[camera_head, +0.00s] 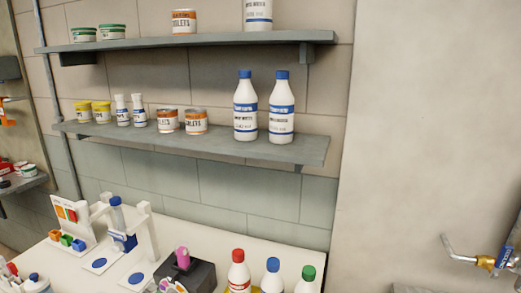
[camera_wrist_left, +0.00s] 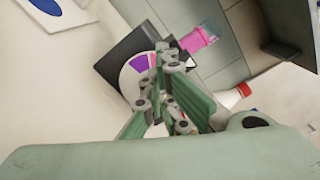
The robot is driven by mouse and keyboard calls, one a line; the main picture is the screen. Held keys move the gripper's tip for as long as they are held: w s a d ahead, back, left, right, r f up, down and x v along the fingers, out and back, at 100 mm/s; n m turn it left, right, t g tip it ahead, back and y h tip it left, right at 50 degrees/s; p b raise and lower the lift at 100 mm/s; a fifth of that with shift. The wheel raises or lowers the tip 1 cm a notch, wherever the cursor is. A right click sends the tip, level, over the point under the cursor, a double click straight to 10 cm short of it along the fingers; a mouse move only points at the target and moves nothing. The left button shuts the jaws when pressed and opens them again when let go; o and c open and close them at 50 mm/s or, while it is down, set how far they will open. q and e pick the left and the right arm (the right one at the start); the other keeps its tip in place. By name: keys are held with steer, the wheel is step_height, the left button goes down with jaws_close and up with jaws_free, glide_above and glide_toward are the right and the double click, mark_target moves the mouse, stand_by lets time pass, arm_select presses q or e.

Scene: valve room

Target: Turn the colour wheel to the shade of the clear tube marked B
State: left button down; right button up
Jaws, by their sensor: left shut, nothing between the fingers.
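The colour wheel (camera_head: 172,287) is cut off at the bottom of the head view, at the front of a black box (camera_head: 203,273). In the left wrist view the wheel (camera_wrist_left: 130,78) shows a purple and a magenta segment. A pink tube (camera_head: 182,257) stands on the box; it also shows in the wrist view (camera_wrist_left: 198,38). I cannot read any letter B. My left gripper (camera_wrist_left: 167,62) is shut and empty, its tips in front of the wheel; contact is unclear. My right gripper is out of view.
Red-, blue- and green-capped bottles (camera_head: 273,276) stand just right of the box. A white rack (camera_head: 72,220) with coloured blocks stands left of the stand. Two grey shelves (camera_head: 200,143) with bottles and cans hang above. A metal tap (camera_head: 485,262) is at far right.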

arm_select(q)
steer(key=shift+s+a, duration=0.25)
steer(key=shift+s, duration=0.25)
steer(key=shift+v, duration=2.45)
